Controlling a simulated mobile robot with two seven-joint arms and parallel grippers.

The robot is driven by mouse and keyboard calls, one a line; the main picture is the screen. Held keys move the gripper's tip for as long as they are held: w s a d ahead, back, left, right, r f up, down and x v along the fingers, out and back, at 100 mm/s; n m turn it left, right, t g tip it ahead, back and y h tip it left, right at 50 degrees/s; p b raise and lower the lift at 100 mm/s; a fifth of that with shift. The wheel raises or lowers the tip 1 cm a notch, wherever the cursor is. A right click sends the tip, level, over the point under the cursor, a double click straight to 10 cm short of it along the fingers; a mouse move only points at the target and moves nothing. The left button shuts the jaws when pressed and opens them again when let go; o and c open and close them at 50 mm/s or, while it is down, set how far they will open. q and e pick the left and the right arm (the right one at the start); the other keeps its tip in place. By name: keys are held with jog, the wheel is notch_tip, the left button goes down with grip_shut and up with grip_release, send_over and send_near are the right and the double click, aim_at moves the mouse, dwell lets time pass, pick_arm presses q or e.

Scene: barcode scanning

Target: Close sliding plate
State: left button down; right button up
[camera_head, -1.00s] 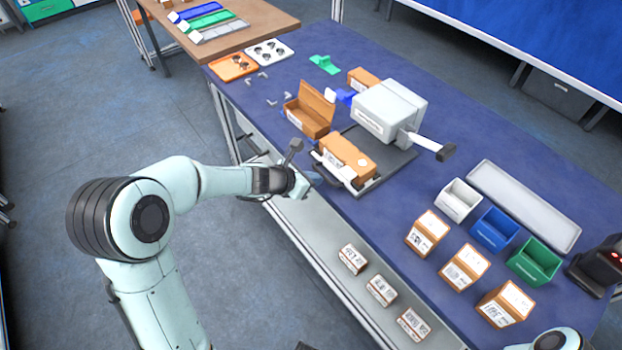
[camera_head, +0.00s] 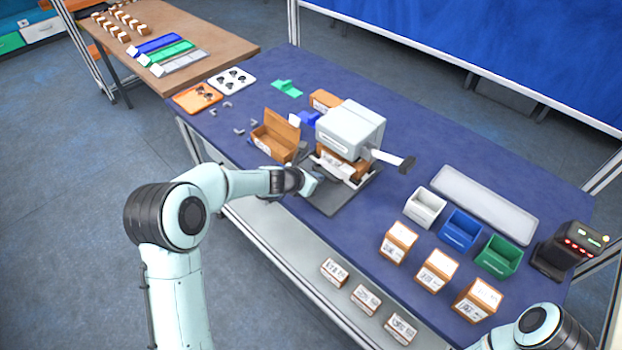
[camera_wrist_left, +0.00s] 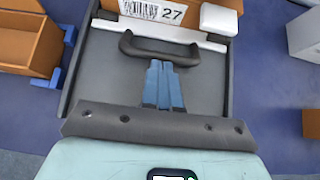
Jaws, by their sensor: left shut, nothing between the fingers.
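The sliding plate (camera_wrist_left: 205,40) is a pale plate with a dark U-shaped handle (camera_wrist_left: 160,46) on its front, seen in the left wrist view. It carries a brown box (camera_head: 340,163) with a label, partly inside the grey-white machine (camera_head: 350,130); the box's labelled face also shows in the left wrist view (camera_wrist_left: 150,12). A dark base (camera_head: 345,200) lies under it. My left gripper (camera_head: 314,185) is in front of the plate. Its blue fingers (camera_wrist_left: 163,68) are shut and empty, with the tips at the handle; I cannot tell whether they touch. My right gripper is out of view.
An open brown box (camera_head: 275,138) stands left of the machine. A lever (camera_head: 392,160) sticks out on its right. White (camera_head: 425,207), blue (camera_head: 460,230) and green (camera_head: 498,256) bins, small boxes and a scanner (camera_head: 565,250) are at the right.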

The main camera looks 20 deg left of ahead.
pick_arm(q)
jog(key=p+v, duration=0.2)
jog(key=v, duration=1.1)
jog(key=shift+s, duration=0.2)
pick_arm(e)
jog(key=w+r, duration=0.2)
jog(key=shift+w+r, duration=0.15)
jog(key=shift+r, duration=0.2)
